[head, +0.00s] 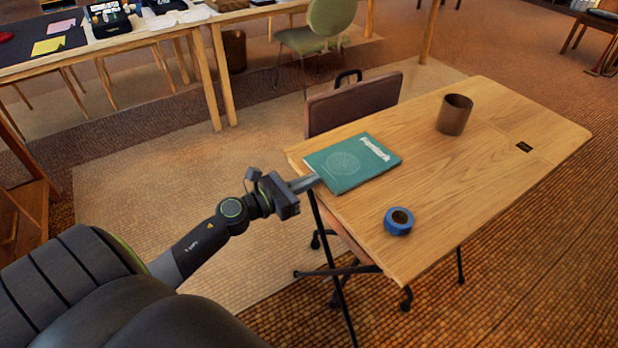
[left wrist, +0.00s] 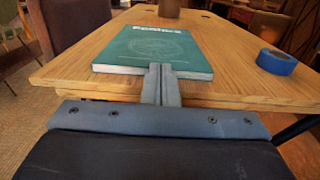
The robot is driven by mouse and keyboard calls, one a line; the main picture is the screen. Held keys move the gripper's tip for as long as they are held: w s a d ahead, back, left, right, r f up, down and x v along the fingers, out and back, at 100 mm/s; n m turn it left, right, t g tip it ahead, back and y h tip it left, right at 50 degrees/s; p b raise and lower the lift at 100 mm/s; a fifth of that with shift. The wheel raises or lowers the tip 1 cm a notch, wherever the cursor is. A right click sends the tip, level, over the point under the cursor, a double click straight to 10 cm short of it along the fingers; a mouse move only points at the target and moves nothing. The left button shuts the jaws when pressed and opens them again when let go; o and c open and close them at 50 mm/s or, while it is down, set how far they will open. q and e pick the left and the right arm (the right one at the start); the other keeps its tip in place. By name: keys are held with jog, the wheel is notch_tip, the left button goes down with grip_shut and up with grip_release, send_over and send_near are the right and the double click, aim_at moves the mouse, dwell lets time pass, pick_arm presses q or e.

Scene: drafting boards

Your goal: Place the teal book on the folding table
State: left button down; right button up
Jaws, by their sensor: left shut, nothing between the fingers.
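The teal book (head: 352,163) lies flat on the folding table (head: 450,195), near the table's left edge. It also shows in the left wrist view (left wrist: 150,48), cover up with white lettering. My left gripper (head: 314,180) is shut and empty, its fingertips at the near edge of the book. In the left wrist view the closed fingers (left wrist: 160,72) overlap the book's page edge; I cannot tell if they touch it. The folding table also shows in the left wrist view (left wrist: 236,92). My right gripper is not in view.
A blue tape roll (head: 398,221) and a brown cup (head: 454,114) stand on the folding table. A long wooden table (head: 140,40) with supplies and a green chair (head: 318,35) are behind. Floor at left is clear.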

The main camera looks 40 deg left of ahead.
pick_arm(q)
jog(key=shift+w, duration=0.15)
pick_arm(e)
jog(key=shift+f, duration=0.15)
pick_arm(q)
jog(key=shift+p+x, duration=0.3)
jog(key=shift+x, duration=0.6)
jog(key=shift+w+d, duration=0.2)
jog(key=shift+w, duration=0.25)
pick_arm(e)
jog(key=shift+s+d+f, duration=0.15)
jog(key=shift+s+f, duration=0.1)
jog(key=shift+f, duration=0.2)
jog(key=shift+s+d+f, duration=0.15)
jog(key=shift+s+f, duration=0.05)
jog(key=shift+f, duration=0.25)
pick_arm(q)
jog(key=shift+s, duration=0.1)
